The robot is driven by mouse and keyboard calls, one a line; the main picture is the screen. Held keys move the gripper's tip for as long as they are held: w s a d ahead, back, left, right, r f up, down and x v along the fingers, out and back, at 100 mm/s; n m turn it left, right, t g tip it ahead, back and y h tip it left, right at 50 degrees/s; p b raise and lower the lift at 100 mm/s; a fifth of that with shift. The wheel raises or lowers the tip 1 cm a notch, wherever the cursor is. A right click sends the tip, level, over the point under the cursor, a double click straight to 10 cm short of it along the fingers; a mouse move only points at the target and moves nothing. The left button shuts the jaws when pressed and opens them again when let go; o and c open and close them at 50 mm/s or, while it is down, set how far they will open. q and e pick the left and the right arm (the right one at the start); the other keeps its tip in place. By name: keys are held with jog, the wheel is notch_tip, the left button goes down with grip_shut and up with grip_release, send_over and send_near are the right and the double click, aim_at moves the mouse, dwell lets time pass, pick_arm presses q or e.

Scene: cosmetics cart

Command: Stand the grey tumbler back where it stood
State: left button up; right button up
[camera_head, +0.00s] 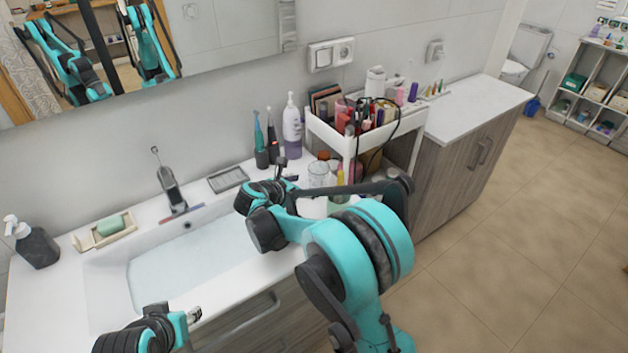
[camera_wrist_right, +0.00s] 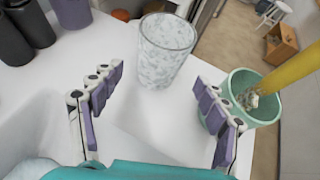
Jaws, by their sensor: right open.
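The grey tumbler (camera_wrist_right: 167,45), pale with a speckled pattern, stands upright on the white counter in the right wrist view. It also shows in the head view (camera_head: 319,173), by the cart. My right gripper (camera_wrist_right: 158,82) is open and empty. Its fingers are spread on the near side of the tumbler, which lies beyond the fingertips. In the head view the right gripper (camera_head: 287,172) is partly hidden by its own arm. My left gripper (camera_head: 190,316) is low at the basin's front; its finger opening is unclear.
A green cup (camera_wrist_right: 242,82) holding a yellow item (camera_wrist_right: 292,70) stands close to the right finger. Electric toothbrushes (camera_head: 261,145) and a purple-white bottle (camera_head: 291,125) stand by the wall. The loaded white cart (camera_head: 345,143) is to the right. Counter between the fingers is bare.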

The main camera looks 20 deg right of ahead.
jog(key=p+v, duration=0.1)
jog(key=v, duration=0.5)
jog(key=s+d+r+m+g+y, duration=0.1)
jog(key=s+d+r+m+y, duration=0.2)
jog(key=s+m, duration=0.4)
jog(key=s+d+r+m+g+y, duration=0.15)
jog(key=s+d+m, duration=0.3)
jog(key=s, duration=0.45)
pick_arm(q)
jog(key=shift+r, duration=0.9)
pick_arm(e)
jog(key=s+a+f+m+t+y, duration=0.1)
jog(key=s+f+m+y, duration=0.1)
jog(key=s+m, duration=0.5)
jog(key=s+a+f+m+t+y, duration=0.1)
jog(key=s+m+y, duration=0.2)
jog(key=s+m, duration=0.4)
jog(key=shift+f, duration=0.35)
pick_arm(q)
jog(key=shift+c, duration=0.3)
pick_arm(e)
jog(key=shift+m, duration=0.25)
